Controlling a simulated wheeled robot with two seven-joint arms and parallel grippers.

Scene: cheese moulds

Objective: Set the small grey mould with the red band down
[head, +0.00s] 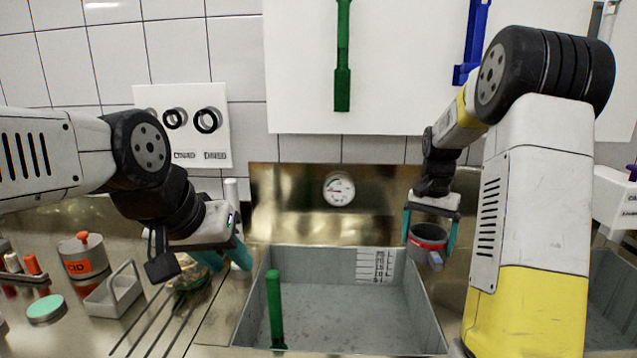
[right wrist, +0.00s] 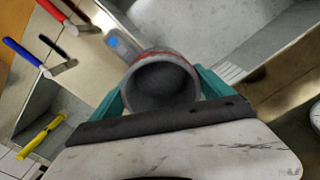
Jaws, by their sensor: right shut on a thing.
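The small grey mould with the red band (head: 428,243) is held upright between the teal fingers of my right gripper (head: 430,238), in front of the right side of the steel basin (head: 340,300). In the right wrist view the mould (right wrist: 160,84) shows its round open mouth and dark, empty-looking inside, with a finger on each side. My right gripper (right wrist: 160,92) is shut on it. It appears held up in the air. My left gripper (head: 224,258) is at the left of the basin, its teal fingers apart, with nothing clearly between them.
A green-handled tool (head: 275,305) stands in the basin's front left. Left of it are dark rods (head: 155,325), a grey carrier (head: 112,295), a labelled canister (head: 84,258) and a green-topped tin (head: 46,309). A gauge (head: 339,190) is on the back wall. The basin's middle looks clear.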

